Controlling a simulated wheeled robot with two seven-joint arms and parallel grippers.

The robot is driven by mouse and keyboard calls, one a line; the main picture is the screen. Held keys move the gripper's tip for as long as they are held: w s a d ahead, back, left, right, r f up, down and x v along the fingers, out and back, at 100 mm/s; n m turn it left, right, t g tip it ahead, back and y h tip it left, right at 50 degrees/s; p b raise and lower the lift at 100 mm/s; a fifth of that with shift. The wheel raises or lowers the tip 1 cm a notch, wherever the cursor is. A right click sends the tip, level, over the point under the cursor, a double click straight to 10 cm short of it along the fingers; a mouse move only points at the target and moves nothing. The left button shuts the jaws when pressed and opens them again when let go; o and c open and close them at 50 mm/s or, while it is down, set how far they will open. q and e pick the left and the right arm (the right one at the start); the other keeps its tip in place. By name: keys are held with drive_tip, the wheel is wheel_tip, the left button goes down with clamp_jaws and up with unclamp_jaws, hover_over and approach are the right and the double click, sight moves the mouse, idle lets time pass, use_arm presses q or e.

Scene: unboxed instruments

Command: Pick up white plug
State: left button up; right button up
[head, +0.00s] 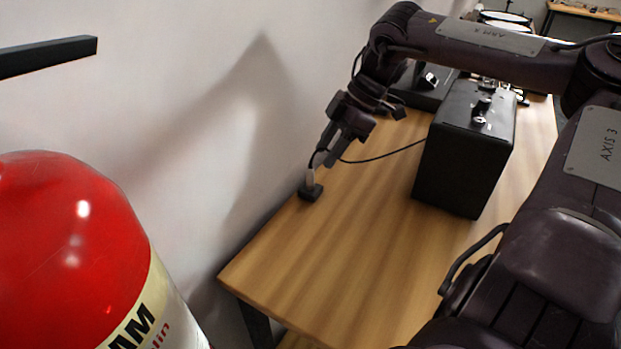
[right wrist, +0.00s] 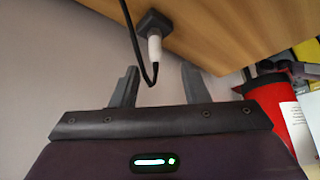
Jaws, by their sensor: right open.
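The white plug (head: 310,177) stands upright in a small black socket block (head: 311,193) on the wooden table, near the wall. In the right wrist view the white plug (right wrist: 154,46) shows between and beyond the two fingers, with a black cable hanging from it. The socket block also shows there (right wrist: 152,22). My right gripper (head: 325,153) is just above the plug in the head view; it also shows in the right wrist view (right wrist: 158,84), with its fingers apart and nothing held between them. My left gripper is not in view.
A black box (head: 465,150) stands on the wooden table (head: 330,260), right of the plug, and the cable runs to it. Another black case (head: 425,85) is behind. A large red cylinder (head: 70,250) fills the lower left. The table's front part is clear.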

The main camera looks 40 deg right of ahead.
sight(310, 172)
drive_tip(key=x, duration=0.5)
drive_tip(key=b+x, duration=0.1)
drive_tip(key=x, duration=0.1)
drive_tip(key=shift+w+f, duration=0.15)
drive_tip(key=shift+w, duration=0.2)
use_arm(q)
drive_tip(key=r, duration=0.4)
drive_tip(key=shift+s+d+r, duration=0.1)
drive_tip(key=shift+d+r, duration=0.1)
use_arm(e)
clamp_jaws()
